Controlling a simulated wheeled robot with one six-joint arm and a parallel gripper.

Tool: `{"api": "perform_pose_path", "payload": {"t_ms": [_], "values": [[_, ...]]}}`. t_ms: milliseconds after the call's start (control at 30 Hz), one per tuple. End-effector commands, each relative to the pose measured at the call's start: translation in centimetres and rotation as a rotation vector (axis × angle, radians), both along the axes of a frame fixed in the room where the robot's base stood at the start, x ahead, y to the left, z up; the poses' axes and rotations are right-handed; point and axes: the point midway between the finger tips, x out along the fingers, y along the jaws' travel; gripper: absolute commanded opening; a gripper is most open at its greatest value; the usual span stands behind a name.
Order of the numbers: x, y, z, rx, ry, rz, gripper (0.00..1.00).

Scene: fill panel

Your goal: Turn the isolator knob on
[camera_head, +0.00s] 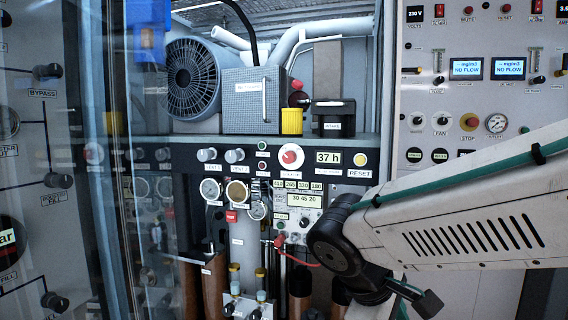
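A round red knob on a white disc (291,156) sits on the dark horizontal panel, left of the "37 h" display. A small label is below it, too blurred to read for certain; it looks like the isolator knob. Which way the knob points is hard to tell. My arm comes in from the right, and its black wrist is below and right of the knob, apart from it. Dark parts at the arm's end, likely my gripper (410,297), show near the bottom; the fingers cannot be made out. Nothing touches the knob.
On the same panel are the "37 h" display (328,157), a yellow reset button (360,159) and two grey knobs. Gauges and a red cable (300,259) are below. A glass door edge (125,200) stands left.

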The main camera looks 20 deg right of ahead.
Motion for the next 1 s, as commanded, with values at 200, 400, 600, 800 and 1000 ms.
{"api": "perform_pose_path", "payload": {"t_ms": [200,400,600,800,1000], "values": [[10.7,-1.3,4.8,-0.585,0.144,0.517,0.49],[20.0,3.4,11.4,-1.137,0.237,0.882,0.49],[24.6,9.3,16.7,-1.564,0.304,1.039,0.49],[25.7,11.4,19.2,-1.748,0.359,1.061,0.49],[27.5,10.1,20.4,-1.761,0.369,1.058,0.49]]}}
